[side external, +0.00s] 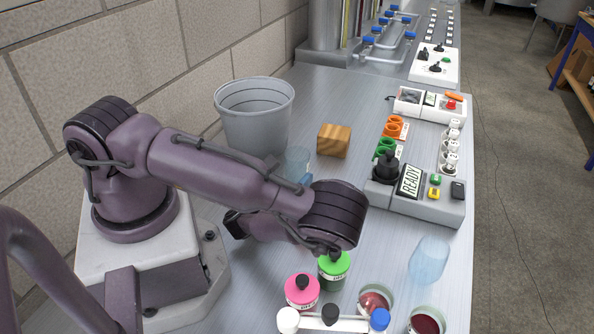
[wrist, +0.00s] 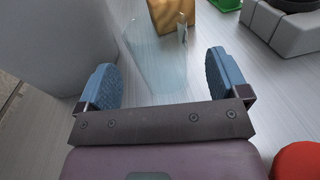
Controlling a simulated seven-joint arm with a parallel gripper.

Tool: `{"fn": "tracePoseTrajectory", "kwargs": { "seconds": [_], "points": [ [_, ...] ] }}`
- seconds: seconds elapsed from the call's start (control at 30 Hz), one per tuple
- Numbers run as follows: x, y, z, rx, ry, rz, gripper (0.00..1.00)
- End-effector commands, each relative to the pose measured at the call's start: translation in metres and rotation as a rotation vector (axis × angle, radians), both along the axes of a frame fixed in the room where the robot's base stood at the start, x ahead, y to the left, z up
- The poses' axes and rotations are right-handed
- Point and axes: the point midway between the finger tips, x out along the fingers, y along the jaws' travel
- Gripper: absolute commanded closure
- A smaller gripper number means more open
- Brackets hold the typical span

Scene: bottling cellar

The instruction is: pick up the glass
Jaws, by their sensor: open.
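A clear pale-blue glass (side external: 298,159) stands between the grey bucket and the wooden block, its lower part hidden behind my arm. In the wrist view the glass (wrist: 156,55) is ahead of my gripper, its base end reaching toward the gap between the fingers. My gripper (wrist: 162,68) is open, with a blue pad on each side and nothing clamped. A second similar glass (side external: 429,261) stands at the right front of the table.
The grey bucket (side external: 254,124) is left of the glass and the wooden block (side external: 334,141) is behind it. A control box with a READY display (side external: 410,181) stands to the right. Pink (side external: 302,291) and green (side external: 334,267) capped bottles stand in front.

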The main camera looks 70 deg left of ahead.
Motion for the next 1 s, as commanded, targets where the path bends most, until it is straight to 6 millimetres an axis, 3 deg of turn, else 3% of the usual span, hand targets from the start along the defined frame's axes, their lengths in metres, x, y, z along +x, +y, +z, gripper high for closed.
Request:
{"fn": "tracePoseTrajectory", "kwargs": {
  "seconds": [0.3, 0.67, 0.9, 1.0],
  "points": [
    [0.03, 0.024, 0.0, 0.0, -0.002, 0.004, 0.07],
    [0.036, 0.028, 0.0, 0.001, -0.001, 0.003, 0.07],
    [0.036, 0.028, 0.001, 0.001, -0.001, 0.003, 0.62],
    [0.036, 0.028, 0.001, 0.001, -0.002, 0.003, 0.62]
  ]
}}
